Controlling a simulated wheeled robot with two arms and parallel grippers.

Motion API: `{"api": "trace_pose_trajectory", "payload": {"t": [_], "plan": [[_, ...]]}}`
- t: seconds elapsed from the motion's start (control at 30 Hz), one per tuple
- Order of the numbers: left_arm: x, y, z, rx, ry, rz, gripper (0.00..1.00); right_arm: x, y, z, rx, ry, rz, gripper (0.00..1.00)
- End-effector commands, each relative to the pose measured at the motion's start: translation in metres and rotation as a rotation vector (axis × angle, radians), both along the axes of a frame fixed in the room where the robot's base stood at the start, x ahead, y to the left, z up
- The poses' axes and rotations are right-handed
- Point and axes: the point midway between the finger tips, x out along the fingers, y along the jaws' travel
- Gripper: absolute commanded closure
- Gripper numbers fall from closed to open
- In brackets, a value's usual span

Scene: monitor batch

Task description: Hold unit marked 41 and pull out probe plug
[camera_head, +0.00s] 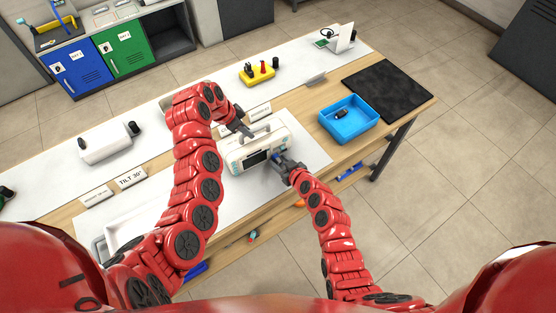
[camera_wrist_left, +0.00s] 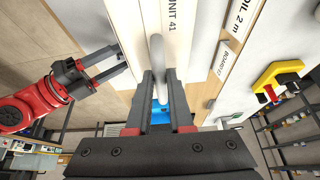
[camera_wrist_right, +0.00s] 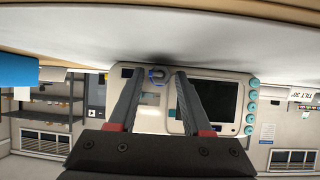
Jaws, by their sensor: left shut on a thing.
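The unit marked 41 (camera_head: 268,142) is a cream monitor box with a dark screen and a top handle. It stands on the white strip of the bench, and its label "UNIT 41" (camera_wrist_left: 172,28) shows in the left wrist view. My left gripper (camera_head: 246,131) is shut on the handle (camera_wrist_left: 157,55) from above. The blue ring-shaped probe plug (camera_wrist_right: 157,76) is on the unit's front, beside the screen (camera_wrist_right: 216,100). My right gripper (camera_wrist_right: 158,74) is open in front of that face, its fingers on either side of the plug. Contact with the plug cannot be told.
A blue tray (camera_head: 368,130) with a small dark item stands right of the unit, with a black mat (camera_head: 400,88) beyond.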

Motion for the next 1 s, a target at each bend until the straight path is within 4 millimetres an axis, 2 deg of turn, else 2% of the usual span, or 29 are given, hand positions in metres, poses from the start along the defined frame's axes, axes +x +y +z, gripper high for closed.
{"api": "trace_pose_trajectory", "payload": {"t": [0.03,0.27,0.77,1.0], "plan": [[-0.0009,-0.0003,-0.0012,0.0,0.003,-0.001,1.0,-0.0001,-0.0001,-0.0002,0.0,0.0,0.0,0.58],[-0.0009,-0.0003,-0.0012,0.0,0.003,-0.001,1.0,-0.0001,-0.0001,-0.0002,0.0,0.0,0.0,0.99],[-0.0007,-0.0002,-0.0012,0.001,0.003,-0.001,1.0,-0.0016,-0.0009,-0.0002,0.0,0.0,0.0,1.0],[-0.0007,0.0001,-0.0011,0.0,0.003,0.0,1.0,-0.0096,-0.0068,-0.0008,-0.001,0.001,-0.001,1.0]]}}
